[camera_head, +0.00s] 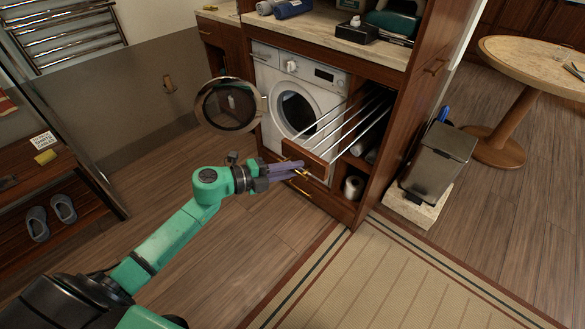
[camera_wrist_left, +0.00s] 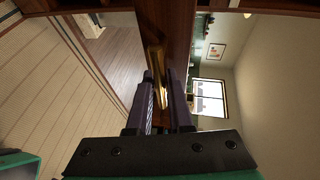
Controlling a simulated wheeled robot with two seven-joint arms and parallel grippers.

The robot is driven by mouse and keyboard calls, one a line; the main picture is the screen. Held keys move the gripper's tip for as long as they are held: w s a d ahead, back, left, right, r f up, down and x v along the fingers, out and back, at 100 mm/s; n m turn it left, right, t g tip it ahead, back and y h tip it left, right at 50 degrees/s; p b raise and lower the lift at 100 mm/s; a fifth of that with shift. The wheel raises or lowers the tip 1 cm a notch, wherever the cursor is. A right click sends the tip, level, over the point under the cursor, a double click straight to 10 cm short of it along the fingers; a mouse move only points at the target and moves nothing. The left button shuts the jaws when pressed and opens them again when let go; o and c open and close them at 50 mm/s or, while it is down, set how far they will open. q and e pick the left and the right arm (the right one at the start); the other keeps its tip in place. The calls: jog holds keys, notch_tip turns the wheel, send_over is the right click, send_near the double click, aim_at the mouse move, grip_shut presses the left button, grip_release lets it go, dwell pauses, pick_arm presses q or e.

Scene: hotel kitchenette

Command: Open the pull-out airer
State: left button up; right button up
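The pull-out airer stands out from the tall wooden cabinet, right of the washing machine. Its wooden front panel (camera_head: 308,156) is well forward of the cabinet, with several metal rods running back inside. My left gripper (camera_head: 298,169) is at the low front of this panel, at the brass handle (camera_head: 303,175). In the left wrist view, the brass handle (camera_wrist_left: 157,72) lies between the two dark fingers of my left gripper (camera_wrist_left: 163,92), which look closed on it. The fingers partly hide the handle. My right gripper is in neither view.
The washing machine (camera_head: 296,98) has its round door (camera_head: 228,105) swung open on the left. A paper roll (camera_head: 354,187) sits low in the cabinet. A grey pedal bin (camera_head: 438,158) stands to the right. The wood floor before the airer is clear, with a striped rug (camera_head: 400,280) nearby.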

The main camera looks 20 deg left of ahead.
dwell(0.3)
pick_arm(q)
jog(key=v, duration=1.4)
jog(key=shift+s+a, duration=0.15)
jog(key=shift+s, duration=0.05)
